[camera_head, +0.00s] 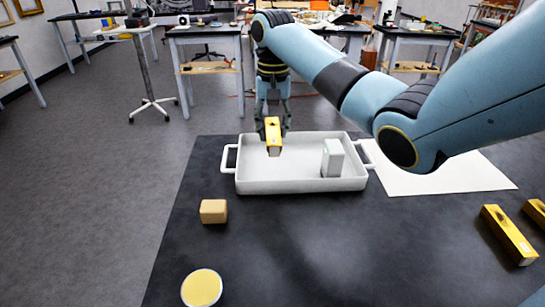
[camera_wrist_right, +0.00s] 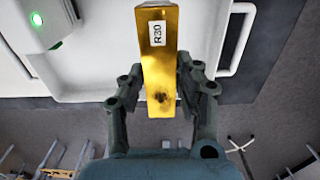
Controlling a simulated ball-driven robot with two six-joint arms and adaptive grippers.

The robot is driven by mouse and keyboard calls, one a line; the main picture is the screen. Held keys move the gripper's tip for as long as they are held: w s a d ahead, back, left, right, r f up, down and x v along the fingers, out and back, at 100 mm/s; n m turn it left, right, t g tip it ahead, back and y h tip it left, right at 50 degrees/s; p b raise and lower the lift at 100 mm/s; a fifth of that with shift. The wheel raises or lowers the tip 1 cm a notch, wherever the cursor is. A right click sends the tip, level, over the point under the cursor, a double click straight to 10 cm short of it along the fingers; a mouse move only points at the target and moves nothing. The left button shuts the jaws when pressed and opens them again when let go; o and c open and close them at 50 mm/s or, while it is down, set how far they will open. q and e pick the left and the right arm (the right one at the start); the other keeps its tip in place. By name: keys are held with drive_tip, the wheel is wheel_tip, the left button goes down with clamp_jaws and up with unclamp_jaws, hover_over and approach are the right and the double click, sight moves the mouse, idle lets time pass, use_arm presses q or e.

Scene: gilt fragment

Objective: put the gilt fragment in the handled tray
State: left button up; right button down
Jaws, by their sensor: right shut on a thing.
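A gilt fragment (camera_head: 273,135), a short gold bar with a pale end, is held in my right gripper (camera_head: 272,122) above the left half of the handled tray. In the right wrist view the fragment (camera_wrist_right: 158,60) carries a white label reading R30, and the right gripper's fingers (camera_wrist_right: 160,90) press on both its sides. The white handled tray (camera_head: 290,186) lies on the dark table, with a handle at each end. A small white box (camera_head: 333,158) stands inside it, to the right; it shows a green light in the wrist view (camera_wrist_right: 37,20). My left gripper is not seen.
Two more gold bars (camera_head: 509,235) (camera_head: 535,212) lie at the table's right. A tan block (camera_head: 213,211) and a round yellow-topped disc (camera_head: 201,288) lie at the left. A white sheet (camera_head: 440,176) lies right of the tray. The table's middle front is clear.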

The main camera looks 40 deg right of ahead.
sight(274, 166)
wheel_tip(274, 166, down, 7)
drive_tip(key=shift+d+f, duration=0.1)
drive_tip(key=shift+f, duration=0.1)
drive_tip(key=shift+s, duration=0.1)
drive_tip(key=c, duration=0.9)
unclamp_jaws()
drive_tip(key=shift+f, duration=0.15)
drive_tip(key=shift+c, duration=0.2)
wheel_tip(274, 166, up, 12)
drive_tip(key=shift+r, duration=0.2)
